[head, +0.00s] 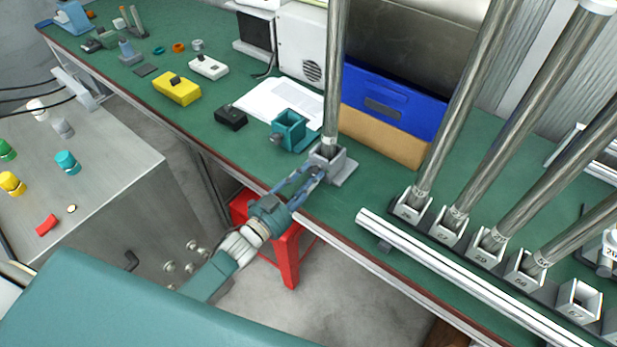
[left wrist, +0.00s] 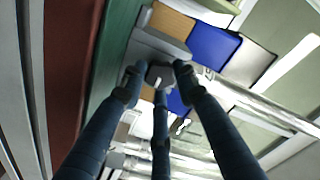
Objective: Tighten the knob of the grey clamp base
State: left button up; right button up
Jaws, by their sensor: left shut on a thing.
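The grey clamp base (head: 345,168) stands on the green bench near its front edge, with a metal tube (head: 334,75) upright in it. My left gripper (head: 314,172) reaches in from the lower left and its fingers are at the front of the base. In the left wrist view the fingers (left wrist: 160,78) are closed around the dark knob (left wrist: 157,73) of the grey base (left wrist: 160,42). In the head view the fingers hide the knob. My right gripper is not in view.
A teal clamp base (head: 291,128) stands just left of the grey one. A blue box (head: 390,98) on a cardboard box (head: 380,140) is behind it. Several numbered holders with tubes stand to the right, behind a metal rail (head: 450,270). A red stool (head: 287,258) is below the bench.

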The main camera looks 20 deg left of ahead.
pick_arm(q)
jog(key=shift+f, duration=0.2)
jog(key=o, duration=1.1)
jog(key=shift+o, duration=0.3)
